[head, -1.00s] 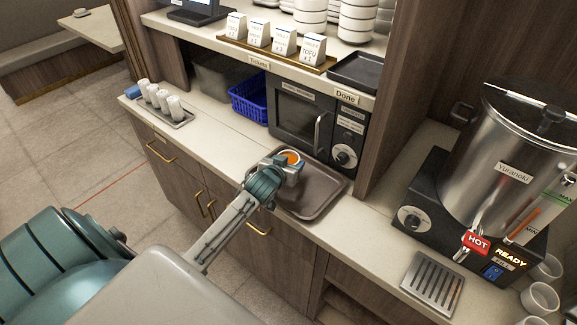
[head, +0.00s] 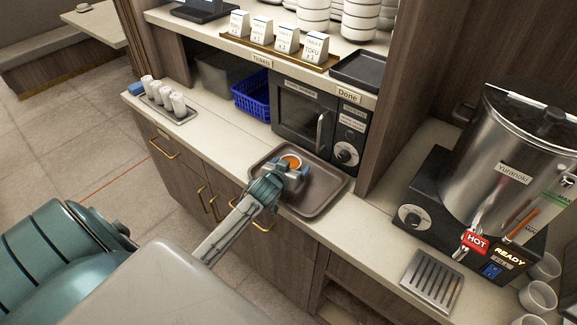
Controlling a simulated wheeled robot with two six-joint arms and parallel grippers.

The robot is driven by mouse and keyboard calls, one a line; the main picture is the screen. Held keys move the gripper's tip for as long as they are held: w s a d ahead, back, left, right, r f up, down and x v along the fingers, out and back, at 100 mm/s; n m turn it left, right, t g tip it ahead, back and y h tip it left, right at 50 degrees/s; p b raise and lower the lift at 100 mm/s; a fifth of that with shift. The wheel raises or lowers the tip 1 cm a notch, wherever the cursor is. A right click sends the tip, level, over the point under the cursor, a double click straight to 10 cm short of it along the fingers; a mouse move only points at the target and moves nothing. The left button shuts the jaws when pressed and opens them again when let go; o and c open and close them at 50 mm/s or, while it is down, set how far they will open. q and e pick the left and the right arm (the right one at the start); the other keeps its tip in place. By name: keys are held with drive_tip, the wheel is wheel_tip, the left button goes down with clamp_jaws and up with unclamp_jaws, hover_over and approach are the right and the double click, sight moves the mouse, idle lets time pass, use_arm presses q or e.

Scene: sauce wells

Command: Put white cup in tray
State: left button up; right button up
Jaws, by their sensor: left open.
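A white cup (head: 291,160) with orange contents stands on the dark brown tray (head: 318,205) in front of the microwave. My left gripper (head: 293,170) is at the cup, with its jaws open around or just beside it. The gripper and wrist hide the cup's lower part, so I cannot tell whether the fingers touch it. My right gripper is not in view.
A small tray of white cylinders (head: 170,112) stands at the counter's left. The microwave (head: 308,115) and a blue basket (head: 252,95) are behind. A large hot-water urn (head: 500,170) stands right. The tray's right half is bare.

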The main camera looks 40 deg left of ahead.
use_arm(q)
drive_tip(key=b+v, duration=0.2)
drive_tip(key=v, duration=1)
drive_tip(key=shift+r+b, duration=0.25)
drive_tip(key=shift+b, duration=0.1)
idle(1.1)
drive_tip(key=shift+c, duration=0.4)
idle(0.4)
